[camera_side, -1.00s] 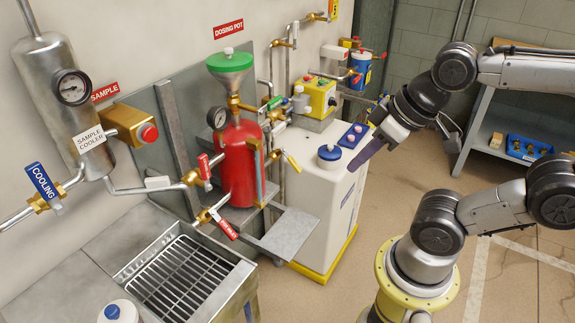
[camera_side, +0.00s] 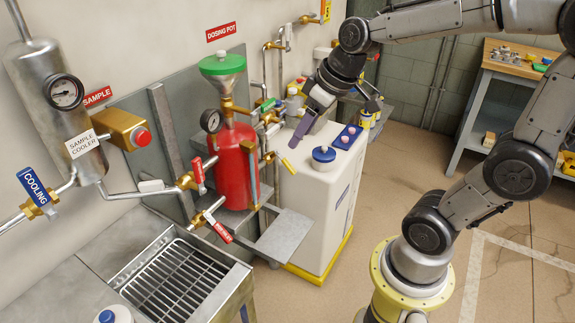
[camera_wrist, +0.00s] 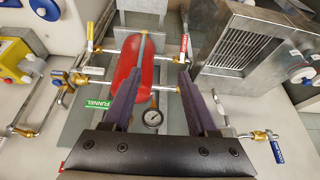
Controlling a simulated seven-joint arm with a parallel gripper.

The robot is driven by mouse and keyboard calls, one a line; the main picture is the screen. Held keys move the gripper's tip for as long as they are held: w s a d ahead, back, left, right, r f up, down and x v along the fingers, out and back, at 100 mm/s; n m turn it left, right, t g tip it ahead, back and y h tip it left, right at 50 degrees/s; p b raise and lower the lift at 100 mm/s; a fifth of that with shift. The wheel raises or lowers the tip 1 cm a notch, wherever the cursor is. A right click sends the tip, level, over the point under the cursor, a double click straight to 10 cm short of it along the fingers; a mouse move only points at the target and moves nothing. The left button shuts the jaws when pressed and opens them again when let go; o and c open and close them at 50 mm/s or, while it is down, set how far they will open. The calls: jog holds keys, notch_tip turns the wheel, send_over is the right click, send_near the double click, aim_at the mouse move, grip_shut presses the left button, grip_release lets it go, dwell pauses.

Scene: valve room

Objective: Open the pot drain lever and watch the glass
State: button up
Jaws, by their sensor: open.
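The red dosing pot (camera_side: 232,165) stands against the wall plate with a green funnel (camera_side: 222,65) on top. A narrow upright glass (camera_side: 253,175) runs along its right side. A lower red-handled lever (camera_side: 219,230) slants down beneath the pot; its tag is too small to read. Another red lever (camera_side: 198,172) sits higher on the left, and a yellow lever (camera_side: 288,165) sticks out at right. My gripper (camera_side: 306,124) is open and empty, right of the pot and above the white cabinet. In the wrist view, the purple fingers (camera_wrist: 160,78) frame the pot, whose lever (camera_wrist: 184,42) lies beyond them.
The white cabinet (camera_side: 325,200) with a blue-capped port stands right of the pot. A grated sink (camera_side: 180,275) and a metal shelf (camera_side: 285,235) lie below. A pressure gauge (camera_side: 211,121) juts left of the pot. The sample cooler (camera_side: 55,90) hangs at left. Open floor lies right.

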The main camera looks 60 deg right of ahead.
jog(key=w+d+f, duration=0.7)
jog(key=w+d, duration=0.3)
send_near(288, 163)
jog(key=shift+g, duration=0.3)
jog(key=x, duration=1)
jog(key=shift+w+f, duration=0.3)
jog(key=shift+w, duration=0.05)
grip_shut()
